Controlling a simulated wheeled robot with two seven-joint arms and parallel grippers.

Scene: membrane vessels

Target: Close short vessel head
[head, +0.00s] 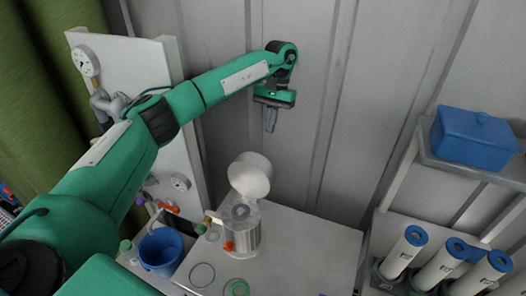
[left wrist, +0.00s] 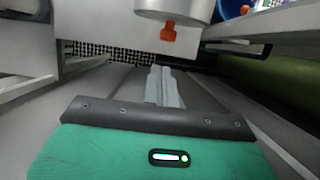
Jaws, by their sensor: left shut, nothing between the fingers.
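The short vessel (head: 242,240) is a clear and metallic cylinder with an orange fitting low on its side, standing on a white bench. Its white round head (head: 250,175) is tipped up above the vessel's back, leaving the top uncovered. My left gripper (head: 270,128) is shut and empty, pointing down, above and behind the raised head and apart from it. In the left wrist view the gripper's closed fingers (left wrist: 163,88) show in the middle. A pale cylinder with an orange fitting (left wrist: 168,32) shows at the top there. My right gripper is out of view.
The white bench top (head: 315,245) is clear right of the vessel. A blue cup (head: 161,252) and a ring (head: 202,275) lie to the left. White cartridges with blue caps (head: 405,252) stand at right, below a shelf with a blue box (head: 474,139). A corrugated wall is behind.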

